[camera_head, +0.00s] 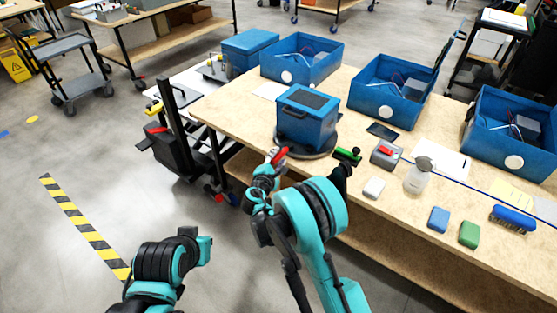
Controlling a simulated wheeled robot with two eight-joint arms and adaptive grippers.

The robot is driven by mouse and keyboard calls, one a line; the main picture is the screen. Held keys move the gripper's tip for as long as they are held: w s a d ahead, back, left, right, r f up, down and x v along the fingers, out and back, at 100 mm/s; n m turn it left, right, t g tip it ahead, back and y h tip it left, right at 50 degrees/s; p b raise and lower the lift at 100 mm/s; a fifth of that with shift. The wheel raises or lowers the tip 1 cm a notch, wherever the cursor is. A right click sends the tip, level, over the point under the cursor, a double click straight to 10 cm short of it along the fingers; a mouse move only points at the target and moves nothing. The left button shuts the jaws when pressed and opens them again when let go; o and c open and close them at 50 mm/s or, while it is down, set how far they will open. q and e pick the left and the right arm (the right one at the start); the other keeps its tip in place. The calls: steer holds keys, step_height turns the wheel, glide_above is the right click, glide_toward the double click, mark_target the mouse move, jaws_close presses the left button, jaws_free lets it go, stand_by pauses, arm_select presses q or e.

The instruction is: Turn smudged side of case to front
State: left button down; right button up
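The blue case (305,124) stands upright on a round dark turntable (318,150) near the table's left front edge. It has a dark panel on top and a dark handle-like part on its left face. I cannot make out a smudge on the faces that show. My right gripper (277,157) is at the table's front edge, just below and in front of the case. A small red part shows at its tip; I cannot tell what it belongs to, or whether the fingers are open. My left arm is low at the left, over the floor, and its gripper (204,246) is too unclear to read.
Blue bins (390,110) with contents line the back of the wooden table (232,107). A green-handled tool (347,156), a grey device with a red top (386,152), a clear bottle (419,177), sponges (438,219) and a blue brush (513,219) lie right of the case.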

steer(key=shift+w+d, duration=0.2)
steer(key=shift+w, duration=0.25)
jaws_close()
steer(key=shift+a, duration=0.1)
